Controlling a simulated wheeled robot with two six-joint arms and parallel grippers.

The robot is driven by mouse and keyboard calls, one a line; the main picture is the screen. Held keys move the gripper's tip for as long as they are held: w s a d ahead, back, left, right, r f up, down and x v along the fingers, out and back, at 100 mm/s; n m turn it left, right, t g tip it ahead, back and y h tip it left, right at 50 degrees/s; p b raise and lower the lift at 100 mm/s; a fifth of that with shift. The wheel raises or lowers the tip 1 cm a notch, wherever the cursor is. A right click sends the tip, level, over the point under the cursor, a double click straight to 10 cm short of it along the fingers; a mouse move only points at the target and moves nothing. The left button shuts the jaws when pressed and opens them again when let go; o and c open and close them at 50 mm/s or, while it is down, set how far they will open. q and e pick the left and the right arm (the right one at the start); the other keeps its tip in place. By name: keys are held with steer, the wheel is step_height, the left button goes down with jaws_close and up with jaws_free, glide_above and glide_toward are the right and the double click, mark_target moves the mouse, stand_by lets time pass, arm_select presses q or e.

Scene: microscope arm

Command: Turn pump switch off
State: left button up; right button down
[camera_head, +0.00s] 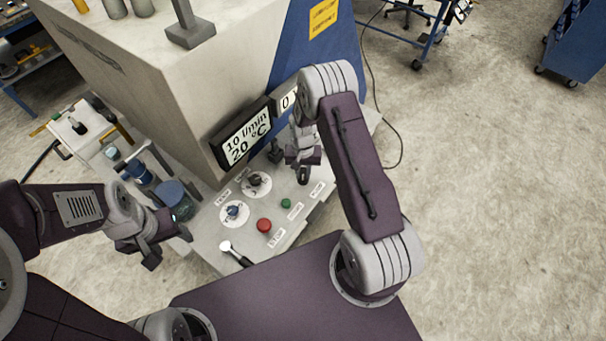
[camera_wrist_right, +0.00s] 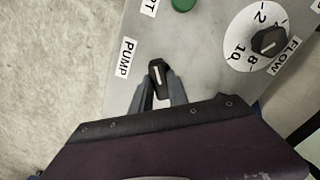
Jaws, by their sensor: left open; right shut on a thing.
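The pump switch (camera_wrist_right: 158,78) is a small black knob with a white line along its top, on the grey panel next to the PUMP label (camera_wrist_right: 126,57) in the right wrist view. My right gripper (camera_wrist_right: 160,92) has its two fingers on either side of the knob and is shut on it. In the head view my right gripper (camera_head: 303,174) is at the panel's right side by the PUMP label (camera_head: 317,189), and it hides the switch there. My left gripper (camera_head: 168,248) is open and empty, left of the panel near a blue-lidded jar.
A display (camera_head: 245,137) reads 10 l/min and 20 °C. The blue-lidded jar (camera_head: 172,192) stands left.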

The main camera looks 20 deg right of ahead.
mark_target(303, 173)
steer(key=n+b, duration=0.1)
steer(key=n, duration=0.4)
steer(key=shift+n+b, duration=0.3)
steer(key=shift+b, duration=0.1)
steer(key=n+b, duration=0.1)
steer(key=n, duration=0.4)
steer(key=shift+w+n, duration=0.1)
steer(key=shift+n, duration=0.2)
steer(key=c, duration=1.3)
jaws_free()
steer(key=shift+r, duration=0.1)
step_height(303, 173, up, 9)
steer(key=shift+b, duration=1.15)
